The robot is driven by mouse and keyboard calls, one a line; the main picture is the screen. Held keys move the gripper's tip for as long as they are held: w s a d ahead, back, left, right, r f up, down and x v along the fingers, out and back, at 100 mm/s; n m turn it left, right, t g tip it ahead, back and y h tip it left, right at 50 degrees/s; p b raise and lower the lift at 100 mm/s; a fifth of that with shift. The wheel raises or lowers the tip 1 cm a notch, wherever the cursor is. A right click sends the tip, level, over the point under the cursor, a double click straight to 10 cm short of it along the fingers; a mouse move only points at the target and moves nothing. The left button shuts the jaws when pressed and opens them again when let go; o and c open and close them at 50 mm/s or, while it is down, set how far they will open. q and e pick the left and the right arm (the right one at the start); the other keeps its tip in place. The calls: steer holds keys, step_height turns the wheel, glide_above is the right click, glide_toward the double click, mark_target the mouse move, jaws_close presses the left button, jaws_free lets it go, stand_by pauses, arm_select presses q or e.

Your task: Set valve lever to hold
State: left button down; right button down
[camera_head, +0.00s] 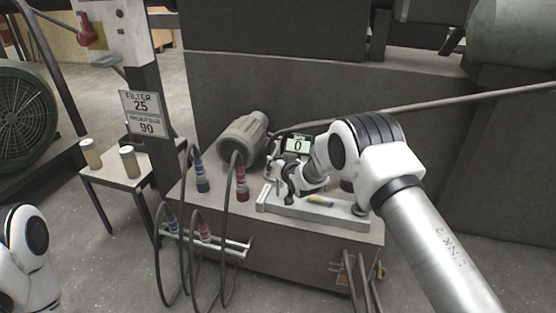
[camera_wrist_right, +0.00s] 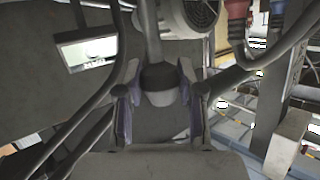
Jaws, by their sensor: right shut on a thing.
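The valve lever shows in the right wrist view as a grey rod ending in a dark rounded knob (camera_wrist_right: 160,85). My right gripper (camera_wrist_right: 158,90) has its two fingers on either side of this knob and is shut on it. In the head view my right gripper (camera_head: 288,189) is over the bench, just below a small display (camera_head: 297,146) that reads 0. The wrist and fingers hide most of the lever there, so its setting cannot be read. Part of my left arm shows at the lower left; its gripper is out of view.
A grey motor-like cylinder (camera_head: 243,138) and blue (camera_head: 202,177) and red (camera_head: 241,184) hose couplings stand left of the gripper. Hoses loop over the bench front. A pale metal bracket (camera_head: 335,214) lies below my wrist. A sign (camera_head: 140,113) reads FILTER 25 and 90.

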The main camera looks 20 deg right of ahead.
stand_by(0.3)
steer(key=c, duration=0.7)
jaws_free()
steer(key=shift+d, duration=0.1)
steer(key=v, duration=1.2)
